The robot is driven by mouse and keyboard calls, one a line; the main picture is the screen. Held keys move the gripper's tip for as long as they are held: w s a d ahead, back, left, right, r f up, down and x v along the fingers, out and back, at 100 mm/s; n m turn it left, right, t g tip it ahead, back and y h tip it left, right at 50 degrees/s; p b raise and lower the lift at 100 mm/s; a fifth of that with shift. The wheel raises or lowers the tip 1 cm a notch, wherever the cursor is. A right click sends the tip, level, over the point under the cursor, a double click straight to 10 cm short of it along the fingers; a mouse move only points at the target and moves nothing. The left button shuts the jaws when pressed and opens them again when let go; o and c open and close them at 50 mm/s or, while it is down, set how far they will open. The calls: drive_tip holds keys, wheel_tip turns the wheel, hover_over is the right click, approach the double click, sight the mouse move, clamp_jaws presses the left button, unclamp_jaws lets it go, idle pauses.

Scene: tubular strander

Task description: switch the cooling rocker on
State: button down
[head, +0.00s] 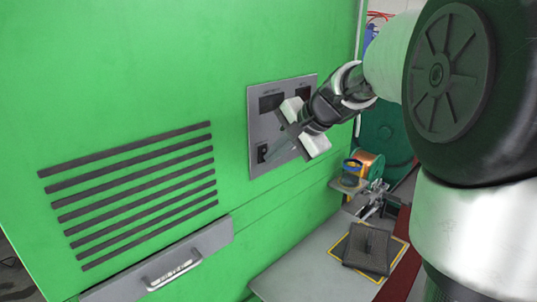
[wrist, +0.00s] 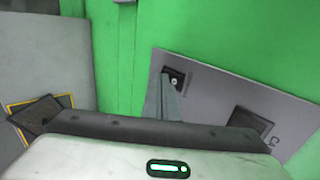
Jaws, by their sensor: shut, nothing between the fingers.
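The grey control panel (head: 254,115) is set in the green machine wall, and it also shows tilted in the wrist view (wrist: 220,92). A small black switch (head: 262,152) with a pale mark sits at its lower left; I take it for the cooling rocker. It appears in the wrist view as a dark square (wrist: 176,78) with a pale round spot. My gripper (head: 271,155) is shut and empty, its fingertips close beside the switch. In the wrist view the fingers (wrist: 166,76) partly cover the switch's edge. I cannot tell whether they touch it, or its on/off position.
Dark display windows (head: 271,102) are at the panel's top. A vented area (head: 135,195) and a drawer with a handle (head: 172,272) are at left.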

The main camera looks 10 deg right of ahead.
drive_tip(key=f+b, duration=0.1)
drive_tip(key=b, duration=0.1)
drive_tip(key=shift+w+f+b, duration=0.1)
drive_tip(key=shift+b, duration=0.25)
drive_tip(key=shift+a+r+p, duration=0.1)
drive_tip(key=shift+r+p, duration=0.3)
drive_tip(key=shift+r, duration=0.2)
drive_tip(key=shift+w+r+p, duration=0.1)
drive_tip(key=shift+r+p, duration=0.5)
drive_tip(key=shift+r, duration=0.2)
